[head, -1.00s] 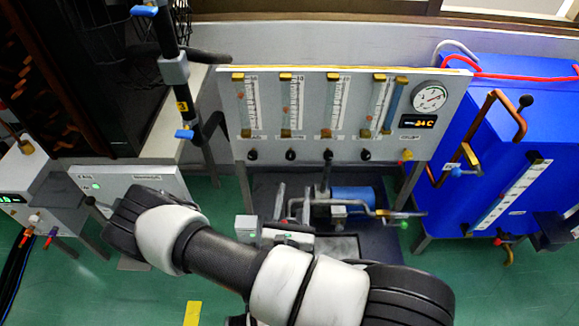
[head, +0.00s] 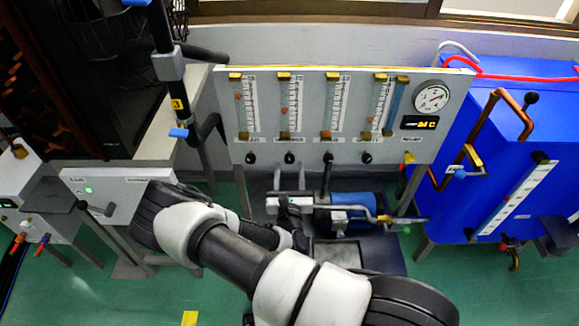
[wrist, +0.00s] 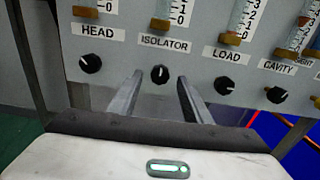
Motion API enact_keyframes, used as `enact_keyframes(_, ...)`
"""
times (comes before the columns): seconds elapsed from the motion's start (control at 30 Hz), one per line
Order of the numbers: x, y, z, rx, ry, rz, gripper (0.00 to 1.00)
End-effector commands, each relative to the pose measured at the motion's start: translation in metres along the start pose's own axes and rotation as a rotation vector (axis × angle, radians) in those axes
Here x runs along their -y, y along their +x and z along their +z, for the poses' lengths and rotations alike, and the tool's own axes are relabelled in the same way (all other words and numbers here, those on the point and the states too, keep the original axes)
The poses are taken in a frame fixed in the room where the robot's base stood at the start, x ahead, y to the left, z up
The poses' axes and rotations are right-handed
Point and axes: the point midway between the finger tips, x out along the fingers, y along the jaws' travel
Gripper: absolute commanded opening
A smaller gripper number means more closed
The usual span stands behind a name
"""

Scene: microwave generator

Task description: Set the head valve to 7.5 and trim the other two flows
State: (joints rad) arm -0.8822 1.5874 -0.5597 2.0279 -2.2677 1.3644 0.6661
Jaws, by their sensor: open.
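The flow panel (head: 345,90) carries a row of clear flow tubes with black knobs below. The HEAD knob (wrist: 91,63) is at the left in the wrist view; it also shows in the head view (head: 250,158). The ISOLATOR knob (wrist: 159,74) has its white mark roughly upright. The LOAD knob (wrist: 224,86) and CAVITY knob (wrist: 276,94) lie to the right. The head tube (head: 250,105) has an orange float in its upper half; the exact reading is too small. My gripper (wrist: 160,92) is open and empty, its fingers below and either side of the ISOLATOR knob, apparently apart from it.
A round gauge (head: 431,98) and an amber display (head: 420,123) are at the panel's right. A blue tank (head: 500,160) with copper pipes stands right. A blue pump (head: 357,205) with pipework is under the panel. A white box (head: 115,190) stands left.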

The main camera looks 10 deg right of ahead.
Motion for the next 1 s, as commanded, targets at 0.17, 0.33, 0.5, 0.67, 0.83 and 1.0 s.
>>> enact_keyframes(0.17,0.000,0.022,-0.001,0.001,0.001,-0.001,0.45)
enact_keyframes(0.33,0.000,0.029,0.000,0.000,0.000,-0.001,0.45)
enact_keyframes(0.5,0.000,0.029,0.000,0.000,-0.001,-0.001,0.45)
enact_keyframes(0.67,0.000,0.029,0.000,0.000,0.000,-0.001,0.28)
enact_keyframes(0.83,0.000,0.029,0.000,0.000,0.000,-0.001,0.03)
enact_keyframes(1.0,0.001,0.029,0.004,-0.001,-0.027,-0.001,0.03)
